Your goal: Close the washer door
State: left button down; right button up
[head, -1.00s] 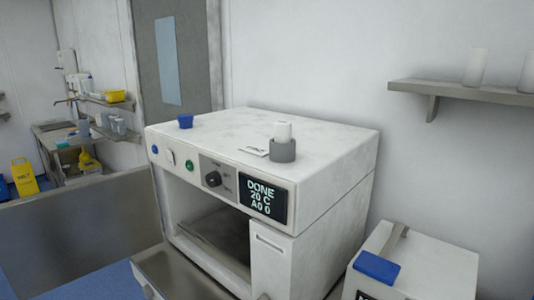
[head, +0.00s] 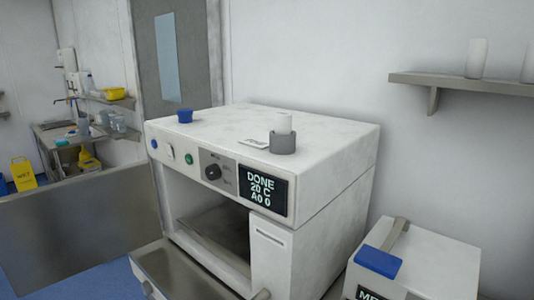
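The washer (head: 300,190) is a white box with a control panel and a display reading "DONE 20 C A0 0". Its front opening (head: 215,225) is uncovered and dark inside. A flat grey steel panel, seemingly the washer door (head: 80,222), stands wide open to the left, its right edge beside the washer's left front edge. Its left end runs out of the picture. Neither gripper shows in the head view.
A steel tray or flap (head: 165,268) juts out below the opening, cut off by the picture's bottom edge. A white box with a blue item (head: 379,263) stands at right. A shelf (head: 460,84) is at right.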

aim_at(50, 235)
jog(key=u, duration=0.65)
jog(key=i+j+u, duration=0.3)
jog(key=j+u, duration=0.15)
jog(key=j, duration=0.2)
jog(key=i+j+u, duration=0.85)
jog(key=i+j, duration=0.1)
jog(key=i, duration=0.3)
jog(key=i+j, duration=0.1)
jog(key=i, duration=0.35)
jog(key=i+z, duration=0.2)
jog(key=z, duration=0.2)
jog(key=i+z, duration=0.2)
jog(key=z, duration=0.25)
jog(key=i+j+z, duration=0.1)
jog(key=z, duration=0.3)
jog(key=i+j+z, duration=0.2)
jog(key=z, duration=0.25)
jog(key=i+z, duration=0.2)
jog(key=z, duration=0.25)
jog(key=i+j+z, duration=0.15)
jog(key=z, duration=0.3)
jog(key=i+j+z, duration=0.15)
jog(key=z, duration=0.35)
jog(key=i+j+z, duration=0.1)
jog(key=j+z, duration=0.15)
jog(key=z, duration=0.2)
jog(key=j+z, duration=0.2)
jog(key=z, duration=0.25)
jog(key=i+j, duration=0.05)
